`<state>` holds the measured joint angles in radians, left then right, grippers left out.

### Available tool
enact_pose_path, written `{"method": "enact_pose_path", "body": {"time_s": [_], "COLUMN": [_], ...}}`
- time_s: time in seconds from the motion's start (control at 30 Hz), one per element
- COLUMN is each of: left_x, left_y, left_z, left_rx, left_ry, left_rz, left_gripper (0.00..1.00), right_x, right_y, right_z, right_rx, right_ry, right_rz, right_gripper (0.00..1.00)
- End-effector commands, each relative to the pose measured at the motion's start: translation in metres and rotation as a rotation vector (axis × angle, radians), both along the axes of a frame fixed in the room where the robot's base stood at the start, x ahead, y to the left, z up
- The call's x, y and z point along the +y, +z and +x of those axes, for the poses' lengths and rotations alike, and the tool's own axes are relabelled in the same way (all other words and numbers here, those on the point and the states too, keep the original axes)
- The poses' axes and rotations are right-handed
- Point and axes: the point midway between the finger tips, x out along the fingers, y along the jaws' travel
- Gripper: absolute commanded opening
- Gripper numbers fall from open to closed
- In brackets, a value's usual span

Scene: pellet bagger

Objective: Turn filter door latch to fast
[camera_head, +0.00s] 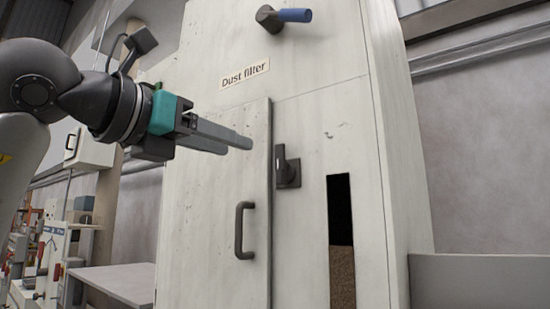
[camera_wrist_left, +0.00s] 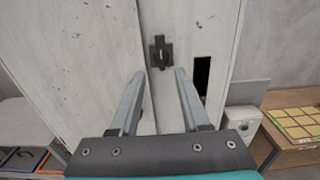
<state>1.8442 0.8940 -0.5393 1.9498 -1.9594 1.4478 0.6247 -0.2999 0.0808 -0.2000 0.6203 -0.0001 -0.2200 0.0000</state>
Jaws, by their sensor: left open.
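The filter door (camera_head: 215,215) is a pale, scuffed panel on the cabinet, under a "Dust filter" label (camera_head: 244,75). Its black latch (camera_head: 287,167) sits just right of the door's edge, with its handle pointing upright. The latch also shows in the left wrist view (camera_wrist_left: 161,53), ahead of and between the fingers. My left gripper (camera_head: 245,141) is open and empty, its fingers pointing at the cabinet. It is up and left of the latch in the head view and apart from it. My right gripper is not in view.
A dark door pull (camera_head: 243,230) stands out below the latch. A blue-handled lever (camera_head: 285,16) is above the label. A dark slot window (camera_head: 341,240) is right of the latch. A grey table (camera_head: 120,282) stands at the left, and a wooden table (camera_wrist_left: 290,155) at the right.

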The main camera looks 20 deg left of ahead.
Motion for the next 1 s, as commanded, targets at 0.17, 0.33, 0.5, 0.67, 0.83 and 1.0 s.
{"method": "enact_pose_path", "body": {"time_s": [0.17, 0.33, 0.5, 0.67, 0.83, 1.0], "left_x": [-0.015, -0.028, -0.036, -0.041, -0.042, -0.042], "left_y": [0.001, 0.001, 0.001, 0.000, 0.000, 0.000], "left_z": [0.039, 0.072, 0.097, 0.110, 0.113, 0.112], "left_rx": [0.004, 0.004, 0.002, 0.001, 0.000, 0.000], "left_ry": [-0.004, -0.004, -0.004, -0.004, -0.003, -0.004], "left_rz": [-0.001, 0.001, 0.000, 0.000, 0.001, 0.001], "left_gripper": [0.46, 0.46, 0.46, 0.46, 0.46, 0.45], "right_x": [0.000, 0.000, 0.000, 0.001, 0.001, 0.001], "right_y": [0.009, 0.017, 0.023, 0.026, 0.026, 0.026], "right_z": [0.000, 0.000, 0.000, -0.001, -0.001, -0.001], "right_rx": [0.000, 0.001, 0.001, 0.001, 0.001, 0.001], "right_ry": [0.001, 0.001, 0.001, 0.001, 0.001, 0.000], "right_rz": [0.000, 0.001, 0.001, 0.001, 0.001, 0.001], "right_gripper": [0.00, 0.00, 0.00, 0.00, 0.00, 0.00]}}
